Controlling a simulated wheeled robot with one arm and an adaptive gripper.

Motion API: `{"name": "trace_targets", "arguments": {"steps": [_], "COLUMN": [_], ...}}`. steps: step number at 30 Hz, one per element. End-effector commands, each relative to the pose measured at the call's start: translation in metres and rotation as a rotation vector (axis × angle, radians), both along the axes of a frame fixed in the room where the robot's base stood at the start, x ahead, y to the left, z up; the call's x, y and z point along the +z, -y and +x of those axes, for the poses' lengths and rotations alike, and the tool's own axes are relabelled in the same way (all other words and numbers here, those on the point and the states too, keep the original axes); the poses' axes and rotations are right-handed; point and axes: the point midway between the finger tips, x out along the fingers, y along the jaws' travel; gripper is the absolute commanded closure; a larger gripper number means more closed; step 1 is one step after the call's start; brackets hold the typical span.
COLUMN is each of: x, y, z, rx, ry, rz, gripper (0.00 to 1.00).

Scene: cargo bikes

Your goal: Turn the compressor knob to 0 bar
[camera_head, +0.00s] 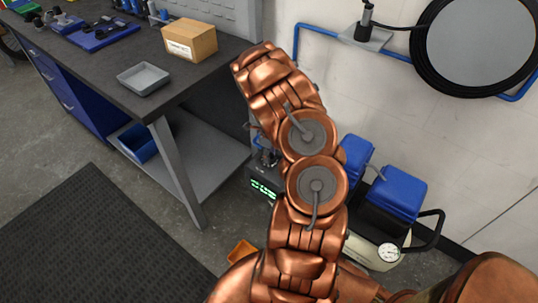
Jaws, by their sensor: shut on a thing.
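The compressor stands on the floor against the wall, right of my copper arm. It has blue covers (398,190), a black handle, a pale tank and a round white gauge (389,252). My arm hides its left part. I cannot make out the knob, and the gauge reading is too small to tell. My arm rises through the middle of the view and bends at the top left, over the bench's right end. I cannot make out my gripper; my arm appears to hide it.
A dark workbench (110,65) holds a grey tray (144,79) and a cardboard box (190,40). A box with a green display (264,188) stands left of my arm. A hose reel (480,45) hangs on the wall. A black mat (95,240) covers open floor.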

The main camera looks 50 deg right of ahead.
Motion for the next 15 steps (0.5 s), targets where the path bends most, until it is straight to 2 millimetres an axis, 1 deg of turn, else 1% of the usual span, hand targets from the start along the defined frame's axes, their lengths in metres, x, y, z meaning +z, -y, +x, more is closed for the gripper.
{"name": "trace_targets", "arguments": {"steps": [1,3,4,10,15], "x": [0.0001,0.0001,0.0003,-0.0009,-0.0021], "y": [-0.0001,-0.0001,-0.0048,-0.0018,-0.0013], "z": [0.0,0.0,0.0002,0.0004,0.0003], "rx": [0.0,0.0,0.002,0.018,0.077], "ry": [0.0,0.0,-0.001,-0.001,0.0], "rz": [0.0,0.0,0.0,0.002,0.002], "gripper": [0.86,0.94,0.94,0.94,0.94]}}
